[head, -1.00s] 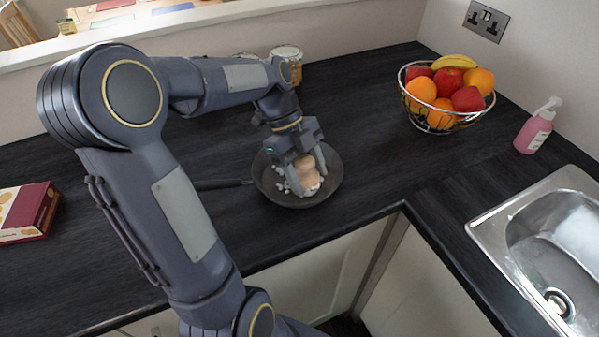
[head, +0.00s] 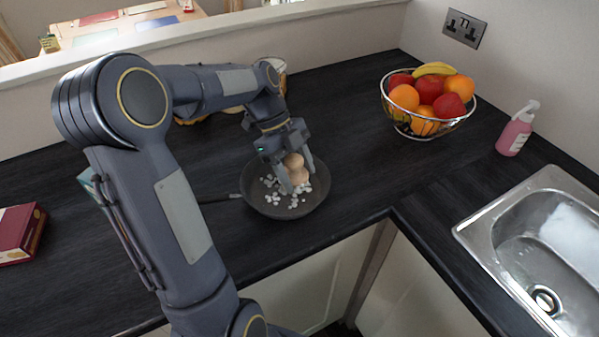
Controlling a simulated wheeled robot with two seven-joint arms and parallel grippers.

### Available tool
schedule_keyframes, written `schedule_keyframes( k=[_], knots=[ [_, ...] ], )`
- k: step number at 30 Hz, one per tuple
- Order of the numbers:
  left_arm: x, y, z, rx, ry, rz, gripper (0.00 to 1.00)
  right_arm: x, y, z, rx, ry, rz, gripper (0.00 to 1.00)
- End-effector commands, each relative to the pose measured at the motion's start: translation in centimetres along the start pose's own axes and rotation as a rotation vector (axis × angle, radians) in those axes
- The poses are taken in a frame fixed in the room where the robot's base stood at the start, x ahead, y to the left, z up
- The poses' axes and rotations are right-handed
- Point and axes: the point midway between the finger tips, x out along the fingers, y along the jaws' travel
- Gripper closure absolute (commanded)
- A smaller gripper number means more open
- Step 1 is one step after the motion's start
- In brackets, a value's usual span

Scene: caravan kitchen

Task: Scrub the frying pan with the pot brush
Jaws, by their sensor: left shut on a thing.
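The dark frying pan (head: 262,205) sits on the black worktop, its handle (head: 220,198) pointing left. Several small white bits lie scattered on the pan's floor. My left gripper (head: 297,176) is over the right part of the pan, fingers pointing down, shut on the pot brush (head: 297,163). The brush has a pale wooden knob-like head. Its lower end is down at the pan, partly hidden by a finger, so I cannot tell exactly how it touches. My right gripper is not in view.
A wire fruit bowl (head: 427,128) stands at the back right. A pink soap bottle (head: 517,130) stands near the steel sink (head: 462,231). A dark red box (head: 18,232) lies at the left. Jars partly show behind my left arm. The worktop right of the pan is clear.

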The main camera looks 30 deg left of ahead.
Motion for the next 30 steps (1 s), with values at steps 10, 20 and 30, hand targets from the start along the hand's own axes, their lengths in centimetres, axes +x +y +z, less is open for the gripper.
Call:
schedule_keyframes(
  k=[10, 20, 30],
  knots=[
    [-0.8, 0.1, 1.7, 0.000, 0.000, 0.000, 0.71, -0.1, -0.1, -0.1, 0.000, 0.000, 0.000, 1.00],
    [-1.2, 1.6, 2.5, -0.002, -0.001, -0.001, 0.71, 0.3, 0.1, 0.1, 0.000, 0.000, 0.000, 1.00],
    [-1.4, 2.8, 2.8, -0.001, 0.000, 0.001, 0.71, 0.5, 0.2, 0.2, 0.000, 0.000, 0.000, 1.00]
  ],
)
